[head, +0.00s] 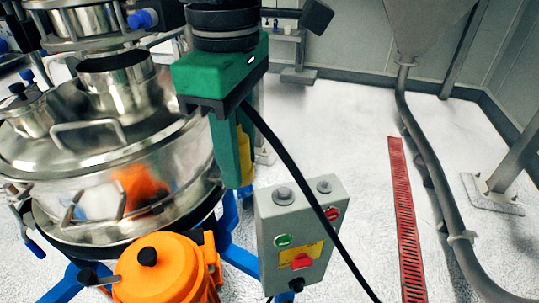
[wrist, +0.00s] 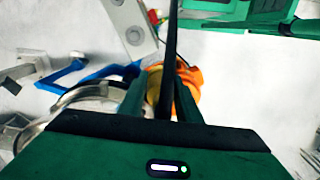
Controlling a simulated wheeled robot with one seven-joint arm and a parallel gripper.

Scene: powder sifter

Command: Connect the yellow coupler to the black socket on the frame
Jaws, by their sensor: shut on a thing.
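My gripper (head: 236,184) hangs in the middle of the head view with its green fingers pointing down, beside the grey control box. It is shut on the yellow coupler (head: 247,168), of which only a part shows beside the fingers. In the wrist view the coupler (wrist: 153,90) shows between the fingers, partly hidden. A black cable (head: 300,185) runs from the gripper down to the right, passing in front of the control box. A small black fitting (head: 297,285) is under the control box; I cannot tell whether it is the socket.
The steel sifter (head: 110,185) stands at left on a blue frame (head: 240,257), with an orange motor (head: 165,270) below. The grey control box (head: 275,222) has buttons and a red switch. A red floor grate (head: 405,220) and a grey pipe (head: 440,200) lie right. White floor between is clear.

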